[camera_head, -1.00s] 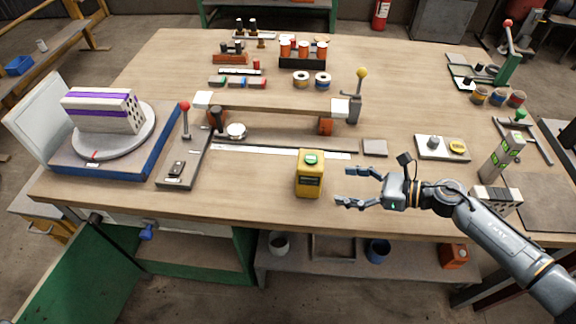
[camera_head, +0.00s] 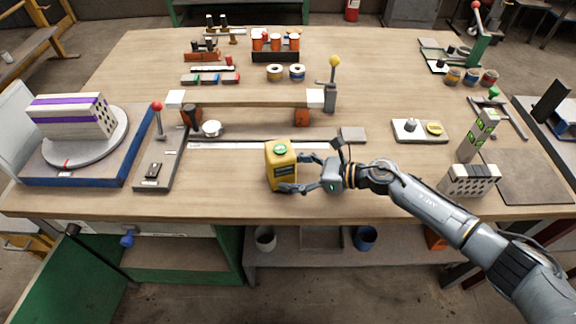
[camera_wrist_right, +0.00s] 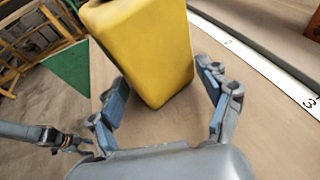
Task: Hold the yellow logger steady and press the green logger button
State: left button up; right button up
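The yellow logger (camera_head: 282,170) stands upright near the table's front edge, with its green button (camera_head: 281,148) on top. In the right wrist view the logger (camera_wrist_right: 150,50) fills the upper middle, and its button is out of frame. My right gripper (camera_head: 293,173) is open around the logger's right part, one finger on the far side and one on the near side. The wrist view shows a gap at the right finger; contact at the left finger cannot be told. My left gripper (camera_wrist_right: 75,140) seems to show small at the wrist view's left edge; its opening is unclear.
A ruler strip (camera_head: 230,146) and a raised beam (camera_head: 250,99) lie behind the logger. A base with a red-knobbed lever (camera_head: 160,150) stands to the left. A hollow brick (camera_head: 470,180) lies near my right forearm.

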pick_arm(q)
jog(key=shift+d, duration=0.15)
pick_arm(e)
jog(key=c, duration=0.7)
pick_arm(q)
jog(key=shift+d, duration=0.2)
pick_arm(e)
grip_shut()
